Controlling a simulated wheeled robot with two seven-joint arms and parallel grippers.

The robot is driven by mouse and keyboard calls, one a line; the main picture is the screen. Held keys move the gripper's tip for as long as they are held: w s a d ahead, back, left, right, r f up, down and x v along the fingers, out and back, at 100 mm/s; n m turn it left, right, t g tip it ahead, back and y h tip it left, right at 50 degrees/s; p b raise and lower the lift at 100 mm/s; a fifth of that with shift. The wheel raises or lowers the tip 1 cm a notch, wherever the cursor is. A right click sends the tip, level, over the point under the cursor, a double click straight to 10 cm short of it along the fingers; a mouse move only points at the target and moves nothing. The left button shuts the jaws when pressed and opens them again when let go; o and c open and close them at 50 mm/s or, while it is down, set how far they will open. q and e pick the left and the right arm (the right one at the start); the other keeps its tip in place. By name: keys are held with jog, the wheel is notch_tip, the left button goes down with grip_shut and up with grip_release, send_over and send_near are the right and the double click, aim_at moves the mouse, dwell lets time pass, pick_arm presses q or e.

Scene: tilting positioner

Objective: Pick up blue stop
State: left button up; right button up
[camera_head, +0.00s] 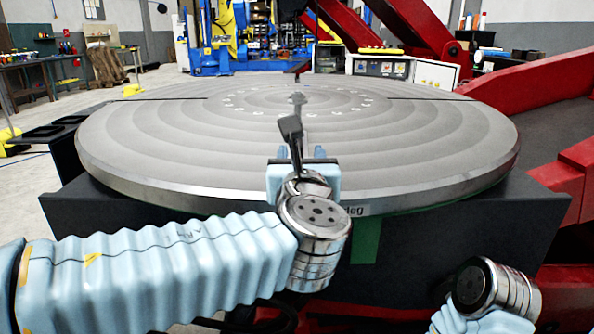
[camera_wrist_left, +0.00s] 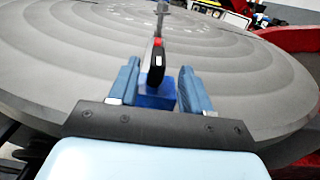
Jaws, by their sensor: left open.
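A blue block, which I take for the blue stop (camera_wrist_left: 154,95), sits low between the fingers of my left gripper (camera_wrist_left: 160,68) in the left wrist view. My left gripper is open, with one blue finger on each side of the block. I cannot tell whether either finger touches it. In the head view my left gripper (camera_head: 302,154) is over the near edge of the round table, and my wrist hides the block. My right gripper is out of view.
The large grey round table (camera_head: 180,150) has ringed grooves and is mostly clear. A dark paddle-like piece (camera_head: 291,128) rises above my left gripper. Red machine arms (camera_head: 540,85) stand at the right. A control box (camera_head: 385,66) is behind the table.

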pick_arm(q)
jog(key=w, duration=0.4)
jog(key=shift+w+a+f+p, duration=0.15)
jog(key=shift+w+a+p, duration=0.15)
jog(key=shift+w, duration=0.1)
jog(key=shift+c, duration=0.4)
grip_shut()
